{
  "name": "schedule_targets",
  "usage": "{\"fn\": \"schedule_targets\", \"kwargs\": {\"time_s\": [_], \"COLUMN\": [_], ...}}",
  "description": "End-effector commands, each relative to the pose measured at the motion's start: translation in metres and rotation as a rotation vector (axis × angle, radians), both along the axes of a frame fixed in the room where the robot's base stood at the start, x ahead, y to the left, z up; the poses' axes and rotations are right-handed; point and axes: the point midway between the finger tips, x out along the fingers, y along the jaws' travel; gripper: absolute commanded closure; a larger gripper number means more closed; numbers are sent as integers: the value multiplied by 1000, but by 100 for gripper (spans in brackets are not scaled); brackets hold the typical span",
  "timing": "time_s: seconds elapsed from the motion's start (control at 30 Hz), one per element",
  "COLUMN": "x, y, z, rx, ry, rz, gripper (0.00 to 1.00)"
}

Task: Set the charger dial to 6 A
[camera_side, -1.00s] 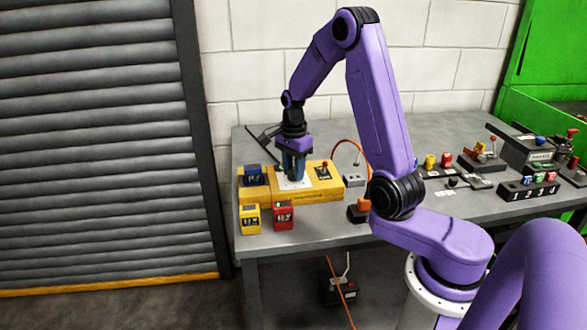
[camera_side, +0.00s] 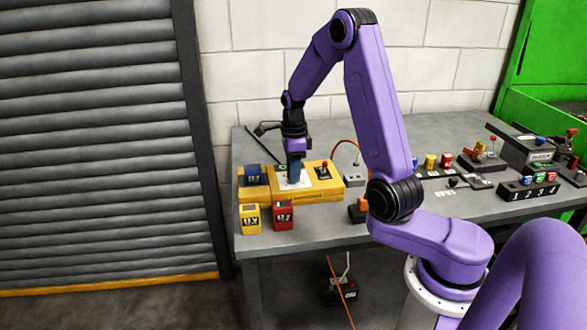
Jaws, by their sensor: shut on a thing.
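The yellow charger (camera_side: 322,190) sits at the left end of the grey bench, with a white dial plate (camera_side: 305,182) on its top. My gripper (camera_side: 294,180) points straight down over this plate and is shut on the dial, which its fingers hide. The dial's pointer and the scale marks are too small and too covered to read. A small red-topped lever (camera_side: 324,168) stands on a dark plate at the right of the charger's top.
A blue battery (camera_side: 252,175) sits at the charger's left end. A yellow battery (camera_side: 250,218) and a red battery (camera_side: 283,216) stand in front of it. A grey switch box (camera_side: 354,178) is to the right. A numbered black rack (camera_side: 527,188) is far right.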

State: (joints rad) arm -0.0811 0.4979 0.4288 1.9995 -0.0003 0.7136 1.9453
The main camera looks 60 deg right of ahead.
Motion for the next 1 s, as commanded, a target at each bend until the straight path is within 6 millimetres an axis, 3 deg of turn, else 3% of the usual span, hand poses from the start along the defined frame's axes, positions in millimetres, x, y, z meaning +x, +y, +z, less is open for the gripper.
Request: {"fn": "schedule_targets", "kwargs": {"time_s": [0.43,0.47,0.5,0.53,0.83,1.0], "x": [1,1,1,1,0,1], "y": [-1,-1,-1,-1,0,-1], "z": [1,1,1,1,1,16], "rx": [-1,-1,-1,-1,-1,-2], "ry": [-4,-4,-4,-4,-2,-5], "rz": [-12,-12,-12,-12,-10,-10], "gripper": [95,55,42,39,39,39]}}
